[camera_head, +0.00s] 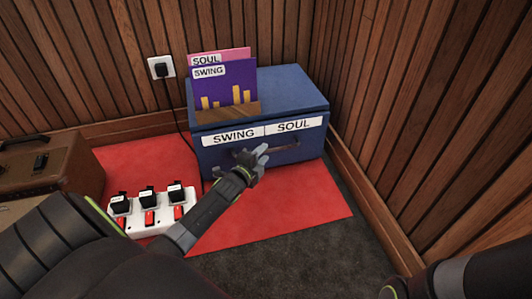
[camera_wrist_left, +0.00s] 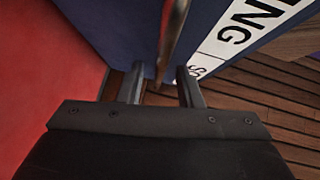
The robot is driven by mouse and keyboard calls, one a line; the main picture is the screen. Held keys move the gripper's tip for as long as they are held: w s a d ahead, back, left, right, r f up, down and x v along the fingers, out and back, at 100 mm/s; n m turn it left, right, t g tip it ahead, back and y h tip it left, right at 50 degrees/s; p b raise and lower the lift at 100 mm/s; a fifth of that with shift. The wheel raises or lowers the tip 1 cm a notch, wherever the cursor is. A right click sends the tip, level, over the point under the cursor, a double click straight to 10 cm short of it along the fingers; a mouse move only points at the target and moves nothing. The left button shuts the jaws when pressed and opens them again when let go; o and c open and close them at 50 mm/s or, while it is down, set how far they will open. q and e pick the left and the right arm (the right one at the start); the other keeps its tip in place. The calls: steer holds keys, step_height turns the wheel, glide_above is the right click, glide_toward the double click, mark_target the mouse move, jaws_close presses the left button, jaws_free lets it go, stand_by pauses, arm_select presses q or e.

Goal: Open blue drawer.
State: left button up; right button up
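The blue drawer (camera_head: 305,150) is the front of a blue box in the corner, with white labels "SWING" and "SOUL" along its top edge. It looks closed. A dark bar handle (camera_head: 284,149) runs across its front. My left gripper (camera_head: 262,153) is at the drawer front, partly covering the handle. In the left wrist view, the handle (camera_wrist_left: 173,38) runs between the two parted fingers (camera_wrist_left: 161,84), with gaps visible beside it. Whether a finger touches it, I cannot tell. My right gripper is not in view; part of my right arm shows at bottom right.
Two record sleeves, purple "SWING" (camera_head: 222,85) and pink "SOUL" (camera_head: 236,52), stand on the box in a wooden holder (camera_head: 228,114). A white power strip (camera_head: 150,212) and brown case (camera_head: 45,165) are left. Red mat (camera_head: 300,205) lies clear in front; wooden walls stand close right and behind.

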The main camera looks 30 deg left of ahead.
arm_select(q)
steer(key=shift+w+a+f+b, duration=0.15)
steer(key=shift+w+b, duration=0.4)
steer(key=shift+w, duration=0.8)
steer(key=shift+c, duration=0.2)
jaws_close()
